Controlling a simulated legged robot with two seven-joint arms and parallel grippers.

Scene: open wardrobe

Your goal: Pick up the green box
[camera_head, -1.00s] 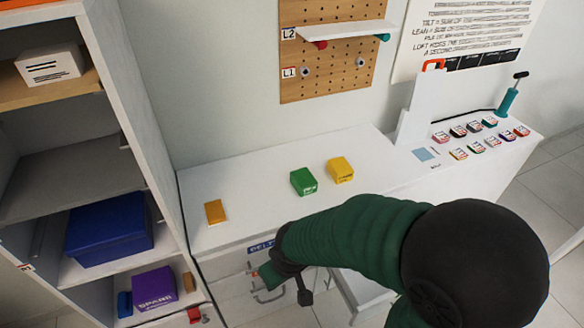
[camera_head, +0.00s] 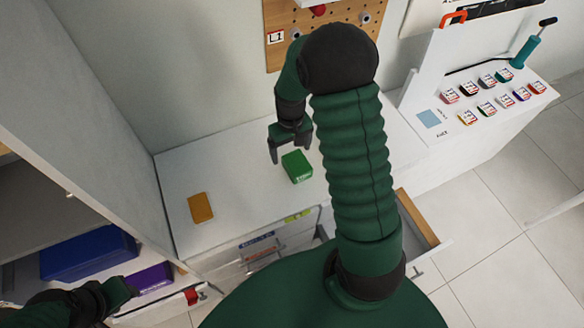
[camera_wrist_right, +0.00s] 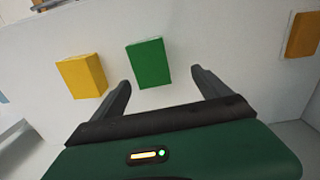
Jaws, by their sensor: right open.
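The green box (camera_head: 297,167) stands on the white cabinet top. My right gripper (camera_head: 290,150) is open just above and beside it, fingers pointing down, holding nothing. In the right wrist view the green box (camera_wrist_right: 149,64) lies ahead of the open right gripper (camera_wrist_right: 161,79), roughly between its fingertips and nearer the left finger. I see no contact. A yellow box (camera_wrist_right: 82,77) stands to its left there; in the head view my right arm hides it. My left gripper (camera_head: 112,292) is at the lower left, near the purple box; its jaws are unclear.
An orange-brown box (camera_head: 201,208) sits left on the cabinet top, with bare surface between it and the green box. The open wardrobe (camera_head: 80,130) rises at left, holding a blue box (camera_head: 88,253) and a purple box (camera_head: 150,278). Several small labelled boxes (camera_head: 487,107) stand at right.

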